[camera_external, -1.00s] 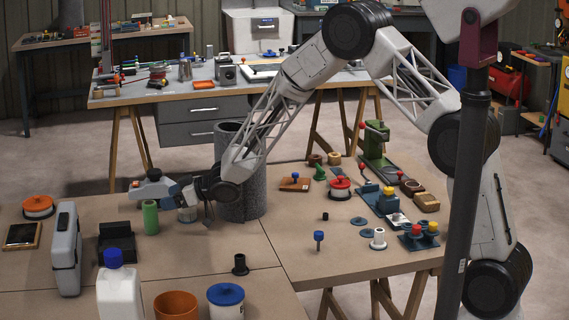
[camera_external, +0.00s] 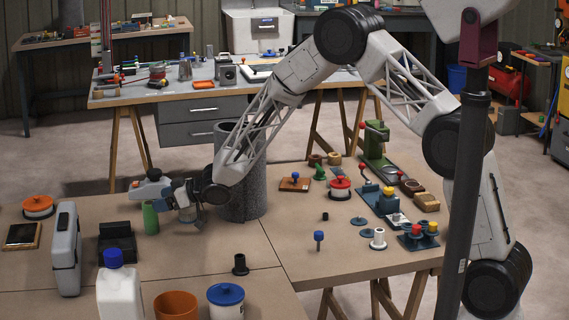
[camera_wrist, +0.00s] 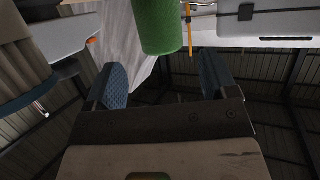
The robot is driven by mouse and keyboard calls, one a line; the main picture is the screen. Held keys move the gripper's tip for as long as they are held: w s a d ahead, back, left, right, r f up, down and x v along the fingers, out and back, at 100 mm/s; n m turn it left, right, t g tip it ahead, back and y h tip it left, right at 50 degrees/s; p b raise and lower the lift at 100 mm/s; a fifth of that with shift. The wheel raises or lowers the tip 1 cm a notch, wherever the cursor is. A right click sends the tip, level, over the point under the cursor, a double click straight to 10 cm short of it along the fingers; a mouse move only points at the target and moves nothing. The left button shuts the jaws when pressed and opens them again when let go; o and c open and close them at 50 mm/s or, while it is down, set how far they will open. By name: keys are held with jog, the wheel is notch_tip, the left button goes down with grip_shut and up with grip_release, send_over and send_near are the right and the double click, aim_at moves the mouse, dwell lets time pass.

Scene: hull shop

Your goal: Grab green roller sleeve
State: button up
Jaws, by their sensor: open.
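The green roller sleeve (camera_external: 150,218) stands about upright on the brown table, left of my gripper in the external view. My gripper (camera_external: 168,205) is low over the table, close to the sleeve's right side. In the wrist view the sleeve (camera_wrist: 163,28) lies ahead of my gripper (camera_wrist: 162,76), in line with the gap between two blue-padded fingers. The fingers are apart with nothing between them. I cannot tell from the external view whether a finger touches the sleeve.
A grey cylinder (camera_external: 241,190) stands right behind my wrist. A black block (camera_external: 118,243) and a grey case (camera_external: 66,250) are left of the sleeve. A white bottle (camera_external: 119,290) stands in front. The table between sleeve and black spool (camera_external: 240,265) is clear.

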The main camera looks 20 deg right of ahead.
aim_at(149, 203)
jog(key=shift+x, duration=2.55)
jog(key=shift+s+a, duration=0.1)
jog(key=shift+s, duration=0.05)
jog(key=shift+c, duration=0.2)
jog(key=c, duration=1)
